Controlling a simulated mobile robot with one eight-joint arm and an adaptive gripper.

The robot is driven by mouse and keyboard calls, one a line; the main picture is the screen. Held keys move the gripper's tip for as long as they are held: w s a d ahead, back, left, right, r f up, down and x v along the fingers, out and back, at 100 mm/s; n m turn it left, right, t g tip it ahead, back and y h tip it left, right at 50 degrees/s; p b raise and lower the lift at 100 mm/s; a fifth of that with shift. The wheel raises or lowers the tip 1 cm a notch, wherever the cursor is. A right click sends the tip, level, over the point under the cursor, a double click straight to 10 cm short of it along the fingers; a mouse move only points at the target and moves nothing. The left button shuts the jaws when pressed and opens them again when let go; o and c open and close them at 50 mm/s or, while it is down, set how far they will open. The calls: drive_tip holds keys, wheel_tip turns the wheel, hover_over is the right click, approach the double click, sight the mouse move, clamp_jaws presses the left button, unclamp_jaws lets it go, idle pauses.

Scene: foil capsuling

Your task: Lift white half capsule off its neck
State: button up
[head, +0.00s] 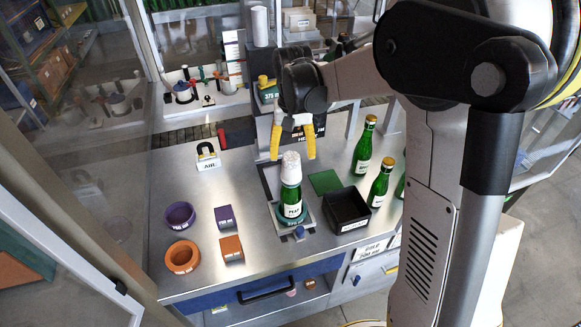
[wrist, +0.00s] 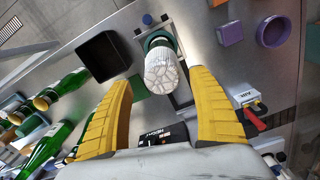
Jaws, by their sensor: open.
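The white half capsule (head: 291,167) sits on the neck of a green bottle (head: 291,200) with a white label. The bottle stands upright in a dark green ring holder on the steel bench. In the wrist view the capsule (wrist: 161,71) has a crackled white surface and lies ahead of and between the fingers, hiding most of the bottle. My gripper (head: 293,157) has two yellow fingers, spread open and pointing down above the capsule. In the wrist view my gripper (wrist: 163,78) is empty, with a gap visible between each finger and the capsule.
A black bin (head: 347,210) and a green pad (head: 325,181) stand right of the bottle. Green bottles (head: 364,147) stand farther right. Purple (head: 180,215) and orange (head: 183,256) rings and small blocks (head: 231,248) lie left. A padlock-shaped item (head: 208,158) stands behind.

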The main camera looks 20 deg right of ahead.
sight(291, 168)
drive_tip(key=f, duration=0.5)
drive_tip(key=shift+s+a+f, duration=0.1)
drive_tip(key=shift+s+a, duration=0.05)
drive_tip(key=shift+a, duration=0.1)
drive_tip(key=c, duration=0.8)
